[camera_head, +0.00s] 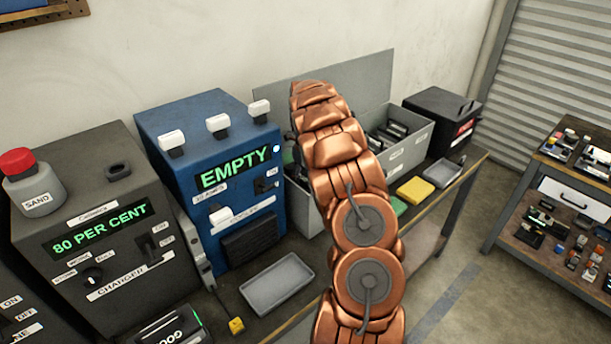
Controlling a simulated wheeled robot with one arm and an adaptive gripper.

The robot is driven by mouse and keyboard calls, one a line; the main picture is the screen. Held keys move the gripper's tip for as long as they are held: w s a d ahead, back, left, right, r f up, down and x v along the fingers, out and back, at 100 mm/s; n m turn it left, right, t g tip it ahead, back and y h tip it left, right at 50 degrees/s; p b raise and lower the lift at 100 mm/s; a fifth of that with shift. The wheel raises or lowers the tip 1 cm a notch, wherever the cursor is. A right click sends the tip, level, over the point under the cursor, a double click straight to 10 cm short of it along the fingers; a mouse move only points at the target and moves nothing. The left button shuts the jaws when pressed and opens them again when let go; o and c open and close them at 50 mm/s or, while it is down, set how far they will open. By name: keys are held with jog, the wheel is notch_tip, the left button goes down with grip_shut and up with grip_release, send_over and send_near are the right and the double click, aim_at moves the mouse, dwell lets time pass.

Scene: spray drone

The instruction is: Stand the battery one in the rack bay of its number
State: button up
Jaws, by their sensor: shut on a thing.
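My copper arm rises through the middle of the view and covers part of the bench. My gripper does not show; it is hidden behind the arm or out of view, and so is anything in it. A grey open-topped rack (408,158) stands behind and to the right of the arm, with dark block-shaped things (393,131) in it. Its front has small white labels, too small to read. The arm hides its middle. I cannot make out which thing is battery one.
A charger (110,235) reading 80 PER CENT and a blue unit (205,150) reading EMPTY stand left. A grey tray (277,284), a yellow block (415,190), a second tray (443,173) and a black box (440,118) are on the bench. A shelf unit (550,195) stands right.

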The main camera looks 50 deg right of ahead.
jog(key=shift+f+b, duration=0.45)
jog(key=shift+f, duration=0.05)
jog(key=o, duration=1.8)
jog(key=shift+r+p, duration=0.6)
jog(key=shift+r, duration=0.15)
jog(key=shift+r+b, duration=0.2)
jog(key=shift+b, duration=0.25)
notch_tip(320, 180, up, 11)
jog(key=b, duration=0.4)
jog(key=shift+r, duration=0.1)
